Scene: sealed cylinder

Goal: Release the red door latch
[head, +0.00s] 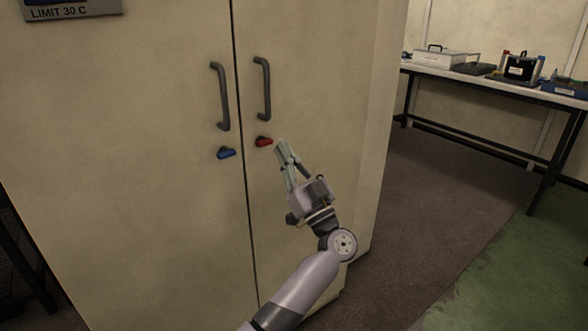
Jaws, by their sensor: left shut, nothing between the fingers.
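The red latch (264,142) is a small knob on the right door of a tall cream cabinet (130,220), below that door's dark handle (262,88). My left gripper (284,148) is just right of the red latch. Its fingers are shut, empty and point up toward the latch. A small gap shows between the fingertips and the latch in the picture; their depth apart is hard to tell. A blue latch (226,153) sits on the left door, below its own handle (220,96). Both doors look closed. My right gripper is out of view.
A sign (72,11) is on the cabinet at the upper left. A table (480,84) with cases and boxes stands at the back right. The floor (430,200) between cabinet and table is clear.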

